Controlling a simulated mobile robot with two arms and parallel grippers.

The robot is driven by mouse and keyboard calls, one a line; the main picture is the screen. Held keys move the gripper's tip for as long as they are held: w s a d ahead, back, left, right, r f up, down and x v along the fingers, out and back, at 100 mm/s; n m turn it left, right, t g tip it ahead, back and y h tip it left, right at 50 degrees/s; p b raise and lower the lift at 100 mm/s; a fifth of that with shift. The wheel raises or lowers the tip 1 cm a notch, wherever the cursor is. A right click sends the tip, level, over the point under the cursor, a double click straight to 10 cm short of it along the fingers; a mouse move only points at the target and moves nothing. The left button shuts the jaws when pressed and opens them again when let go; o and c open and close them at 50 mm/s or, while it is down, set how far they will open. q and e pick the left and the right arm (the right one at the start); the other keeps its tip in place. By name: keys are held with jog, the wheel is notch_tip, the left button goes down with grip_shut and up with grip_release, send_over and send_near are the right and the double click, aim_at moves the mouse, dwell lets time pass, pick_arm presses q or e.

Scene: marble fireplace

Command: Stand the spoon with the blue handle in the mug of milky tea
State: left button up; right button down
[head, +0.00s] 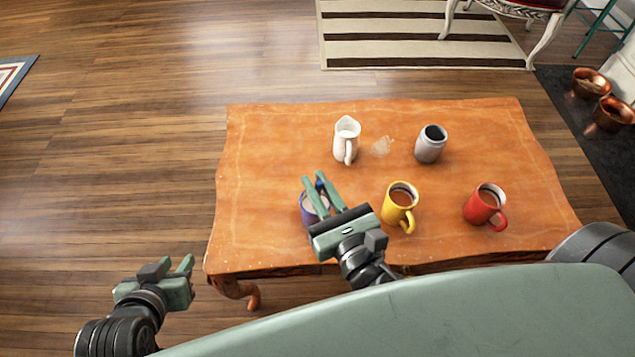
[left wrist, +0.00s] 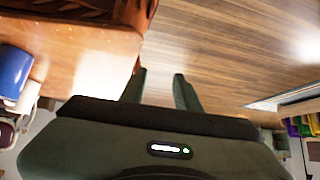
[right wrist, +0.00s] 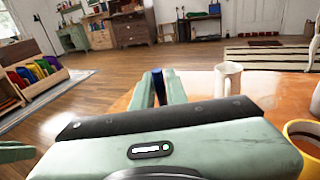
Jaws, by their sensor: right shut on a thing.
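My right gripper (head: 314,180) is shut on the spoon's blue handle (right wrist: 158,88), which shows between the fingertips in the right wrist view. Only a bit of the handle shows in the head view; the spoon's lower end is hidden. The gripper is above a blue mug (head: 307,214), which it partly covers, so I cannot tell whether the spoon is inside. A yellow mug (head: 396,217) and a red mug (head: 478,209) hold brown drinks. I cannot tell which mug holds milky tea. My left gripper (head: 187,265) is open and empty, off the table's left front corner.
The orange wooden table (head: 270,140) also bears a white jug (head: 346,144) and a grey jar-like vessel (head: 431,147) at the back. A pale mark (head: 382,147) lies between them. The table's left side and back right are clear.

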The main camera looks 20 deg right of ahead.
jog(key=shift+f+b, duration=0.3)
jog(key=shift+f, duration=0.1)
pick_arm(q)
jog(key=shift+w+d+r+t+h, duration=0.15)
jog(key=shift+w+d+r+t, duration=0.1)
jog(key=shift+w+r+t, duration=0.3)
jog(key=shift+w+d+r+t+h, duration=0.1)
jog(key=shift+w+d+r+t, duration=0.15)
jog(key=shift+w+r+t, duration=0.35)
jog(key=shift+w+d+r+t+h, duration=0.2)
jog(key=shift+w+r, duration=0.25)
jog(key=shift+w, duration=0.35)
pick_arm(e)
jog(key=shift+f, duration=0.2)
pick_arm(q)
jog(key=shift+r, duration=0.1)
pick_arm(e)
jog(key=c, duration=0.9)
grip_release()
jog(key=shift+o, duration=0.2)
